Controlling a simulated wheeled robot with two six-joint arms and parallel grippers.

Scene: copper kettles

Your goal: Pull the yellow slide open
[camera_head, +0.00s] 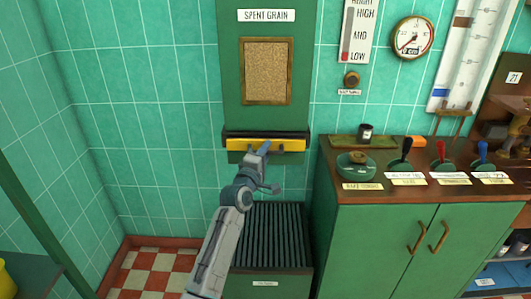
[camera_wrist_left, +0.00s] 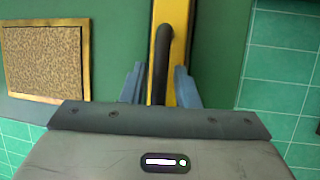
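The yellow slide (camera_head: 292,145) is a horizontal bar in a dark frame, low on the green spent grain chute (camera_head: 230,75). It sits close against the chute front. My left gripper (camera_head: 264,150) is in front of its middle. In the left wrist view the slide (camera_wrist_left: 181,60) runs upright, with a dark bar handle (camera_wrist_left: 162,50) on it. The two blue-grey fingers of the left gripper (camera_wrist_left: 161,88) stand one on each side of the handle, with a narrow gap showing at each side. My right gripper is not in view.
A dark ribbed bin (camera_head: 270,235) stands on the floor below the chute. A green cabinet (camera_head: 395,240) with levers and a bowl on top stands close to the right. Checkered floor (camera_head: 150,272) is free at the lower left.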

